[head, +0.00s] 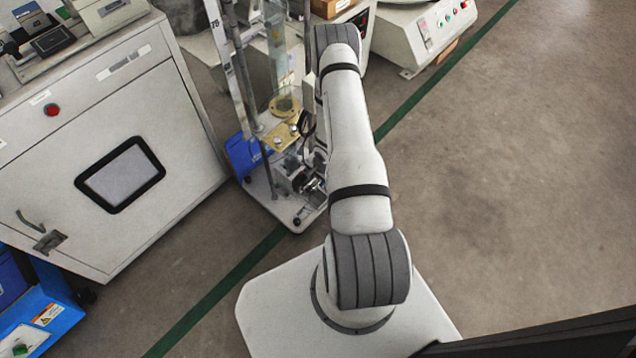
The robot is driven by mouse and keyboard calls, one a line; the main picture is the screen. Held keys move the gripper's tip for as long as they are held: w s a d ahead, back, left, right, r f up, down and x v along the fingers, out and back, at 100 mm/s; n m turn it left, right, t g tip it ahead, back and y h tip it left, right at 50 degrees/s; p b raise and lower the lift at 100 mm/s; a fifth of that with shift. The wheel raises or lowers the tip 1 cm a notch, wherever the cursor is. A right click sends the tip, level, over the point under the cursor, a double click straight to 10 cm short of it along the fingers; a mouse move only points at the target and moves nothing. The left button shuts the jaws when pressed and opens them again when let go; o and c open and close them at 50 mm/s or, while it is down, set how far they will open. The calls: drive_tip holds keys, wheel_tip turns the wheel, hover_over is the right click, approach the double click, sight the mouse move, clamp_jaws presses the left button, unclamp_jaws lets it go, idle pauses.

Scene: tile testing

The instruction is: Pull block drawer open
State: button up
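I cannot make out a block drawer in the head view. My arm rises from its base at the bottom middle and reaches to the top middle. Its far end bends out of sight, and I cannot make out my gripper. The arm covers part of the floor and part of the test stand behind it.
A white cabinet (185,125) with a dark-framed window stands at the left. A test stand (262,200) with metal posts is just left of my arm. A blue unit (62,325) is at the lower left. A white machine (400,35) is at the top. Open floor (520,170) lies right.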

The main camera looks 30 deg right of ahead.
drive_tip(key=shift+w+f+b, duration=0.2)
drive_tip(key=shift+f+b, duration=0.1)
drive_tip(key=shift+f, duration=1)
drive_tip(key=shift+c, duration=0.5)
clamp_jaws()
